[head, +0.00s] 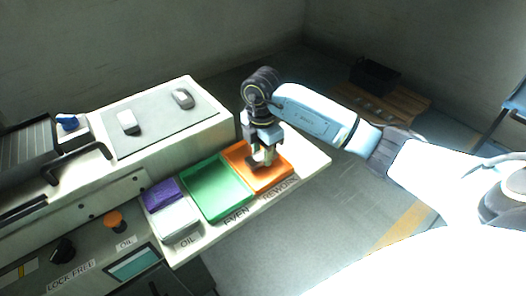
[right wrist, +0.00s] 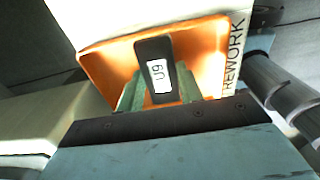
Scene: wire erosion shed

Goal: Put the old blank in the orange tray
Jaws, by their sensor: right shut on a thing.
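My right gripper (head: 264,157) points down over the orange tray (head: 284,180), which has REWORK written beside it. In the right wrist view its fingers (right wrist: 158,92) are shut on a dark blank (right wrist: 147,48) with a white label that seems to read "U9". The orange tray (right wrist: 205,58) lies behind the blank in that view. The blank appears within the tray's outline, but I cannot tell whether it touches the tray floor. In the head view the gripper mostly hides the blank. My left gripper is not in view.
A green tray (head: 216,188) marked EVEN sits left of the orange one. Farther left are a purple block (head: 163,192) and a pale container (head: 176,222) by the OIL label. A grey mat (head: 155,131) with two small devices lies behind. Open floor is at right.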

